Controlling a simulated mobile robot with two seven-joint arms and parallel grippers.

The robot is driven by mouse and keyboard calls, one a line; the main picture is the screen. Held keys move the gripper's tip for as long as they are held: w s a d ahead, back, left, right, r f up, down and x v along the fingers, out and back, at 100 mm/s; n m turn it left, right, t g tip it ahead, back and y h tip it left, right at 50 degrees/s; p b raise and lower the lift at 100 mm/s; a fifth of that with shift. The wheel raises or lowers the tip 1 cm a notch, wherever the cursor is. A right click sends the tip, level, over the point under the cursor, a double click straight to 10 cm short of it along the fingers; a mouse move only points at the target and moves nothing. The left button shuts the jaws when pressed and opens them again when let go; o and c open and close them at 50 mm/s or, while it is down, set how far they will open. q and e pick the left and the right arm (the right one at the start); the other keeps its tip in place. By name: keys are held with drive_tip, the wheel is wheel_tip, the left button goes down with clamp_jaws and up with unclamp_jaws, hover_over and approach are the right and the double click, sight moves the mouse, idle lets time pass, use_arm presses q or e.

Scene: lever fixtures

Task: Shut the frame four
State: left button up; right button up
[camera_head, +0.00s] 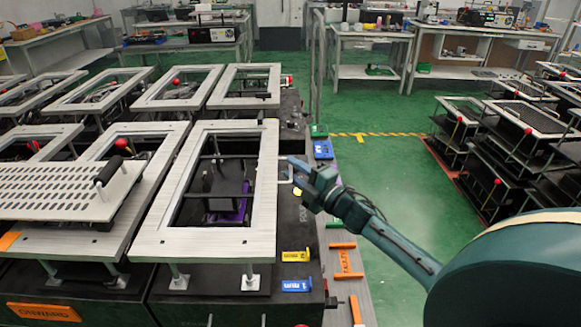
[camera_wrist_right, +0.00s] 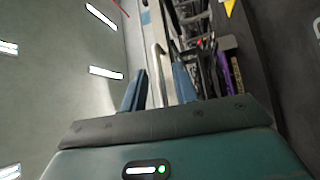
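A pale grey rectangular frame (camera_head: 261,205) stands nearest in the middle of the head view, over a dark fixture, on short posts. I cannot read a number on it. A thin light handle (camera_head: 283,171) projects from its right edge. My right gripper (camera_head: 293,173) is at this handle, coming from the right. In the right wrist view, the handle (camera_wrist_right: 158,70) lies between the two spread blue fingers of the right gripper (camera_wrist_right: 159,85), with gaps visible beside it. The right gripper looks open. My left gripper is not in view.
More pale frames (camera_head: 182,88) stand behind and left. Yellow (camera_head: 296,255) and blue (camera_head: 297,286) tags lie front right of the frame. Green floor (camera_head: 400,170) is open right of the fixtures.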

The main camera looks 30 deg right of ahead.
drive_tip(key=shift+x, duration=0.85)
clamp_jaws()
